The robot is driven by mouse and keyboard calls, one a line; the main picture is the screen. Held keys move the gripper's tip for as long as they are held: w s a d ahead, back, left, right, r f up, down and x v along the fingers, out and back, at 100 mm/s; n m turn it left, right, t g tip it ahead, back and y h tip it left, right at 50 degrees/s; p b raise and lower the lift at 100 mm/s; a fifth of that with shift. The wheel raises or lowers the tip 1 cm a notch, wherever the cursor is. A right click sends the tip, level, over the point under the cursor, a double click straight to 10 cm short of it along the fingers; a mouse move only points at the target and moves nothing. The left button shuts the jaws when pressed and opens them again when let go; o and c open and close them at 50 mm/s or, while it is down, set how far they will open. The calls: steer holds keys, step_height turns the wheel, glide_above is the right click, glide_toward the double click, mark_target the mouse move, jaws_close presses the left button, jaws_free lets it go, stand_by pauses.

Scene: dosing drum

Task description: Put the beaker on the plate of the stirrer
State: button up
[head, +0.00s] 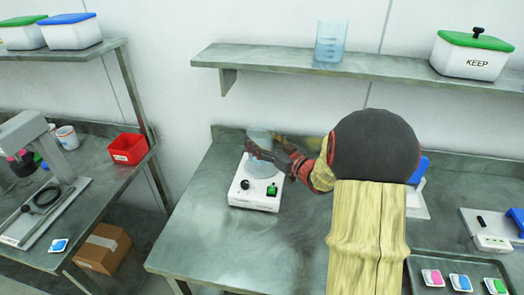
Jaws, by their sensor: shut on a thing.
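The stirrer (254,195) is a white box with a black knob and a green switch on its front, standing on the metal bench. A clear beaker (260,142) is over the stirrer's plate, upright or nearly so. My gripper (262,154) reaches in from the right and is shut on the beaker. The fingers cover part of the beaker's side. The plate is mostly hidden, and I cannot tell whether the beaker's base touches it. Another clear beaker (330,40) stands on the wall shelf above.
The wall shelf (290,62) runs above the bench and bears a white KEEP box (470,54) with a green lid. A dark tray (455,268) with coloured packets lies at the right. A red bin (128,148) sits on the left bench. The bench front (220,245) is clear.

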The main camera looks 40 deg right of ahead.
steer(key=shift+w+d+f, duration=0.1)
steer(key=shift+d+f, duration=0.15)
steer(key=shift+w+d+f+b, duration=0.15)
steer(key=shift+f+b, duration=0.65)
steer(key=shift+f, duration=0.9)
steer(key=shift+f, duration=0.15)
steer(key=o, duration=1.8)
steer(key=shift+f, duration=0.1)
steer(key=shift+o, duration=0.4)
